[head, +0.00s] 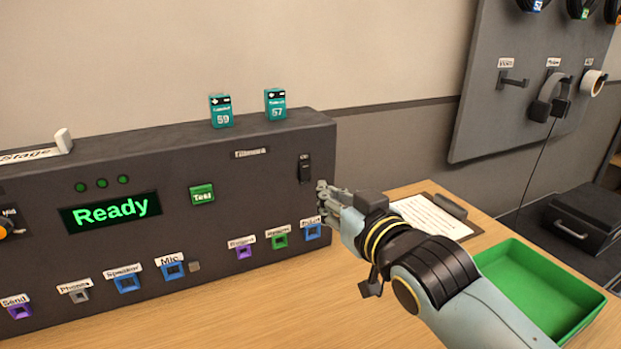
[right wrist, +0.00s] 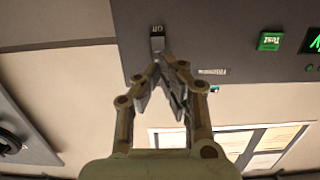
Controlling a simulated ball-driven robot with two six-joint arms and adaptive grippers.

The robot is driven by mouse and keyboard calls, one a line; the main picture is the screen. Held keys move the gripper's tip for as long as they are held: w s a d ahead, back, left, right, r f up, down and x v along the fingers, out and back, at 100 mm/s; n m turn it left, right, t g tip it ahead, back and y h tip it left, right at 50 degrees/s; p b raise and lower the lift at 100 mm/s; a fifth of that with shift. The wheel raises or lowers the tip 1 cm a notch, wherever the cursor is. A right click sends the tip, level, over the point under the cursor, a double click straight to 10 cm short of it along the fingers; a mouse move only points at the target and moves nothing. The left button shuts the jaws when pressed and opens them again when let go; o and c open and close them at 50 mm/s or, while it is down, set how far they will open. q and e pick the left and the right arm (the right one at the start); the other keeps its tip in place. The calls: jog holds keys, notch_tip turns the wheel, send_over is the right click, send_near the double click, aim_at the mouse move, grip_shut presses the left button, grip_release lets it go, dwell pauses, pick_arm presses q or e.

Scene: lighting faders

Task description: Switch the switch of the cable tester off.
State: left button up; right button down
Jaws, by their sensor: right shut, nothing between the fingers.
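The cable tester is a dark grey box (head: 220,165) with a green "Ready" display (head: 110,212) and a green Test button (head: 202,194). Its black switch (head: 305,168) is on the front face near the right edge. In the right wrist view the switch (right wrist: 157,43) shows with an "Off" marking, just beyond my fingertips. My right gripper (head: 322,190) is shut and empty, just below and right of the switch; its closed fingers also show in the right wrist view (right wrist: 167,62). I cannot tell if the fingertips touch the switch. My left gripper is out of view.
Labelled coloured sockets (head: 173,270) line the lower front of the box. Two teal packs (head: 220,112) stand on top. A clipboard (head: 432,215) and a green tray (head: 540,290) are on the table at right. A pegboard (head: 540,90) with headphones hangs behind.

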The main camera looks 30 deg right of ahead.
aim_at(305, 176)
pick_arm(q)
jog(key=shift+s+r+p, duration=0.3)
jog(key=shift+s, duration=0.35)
pick_arm(e)
jog(key=w, duration=0.5)
jog(key=w+f, duration=0.1)
jog(key=w, duration=0.2)
jog(key=shift+d, duration=0.25)
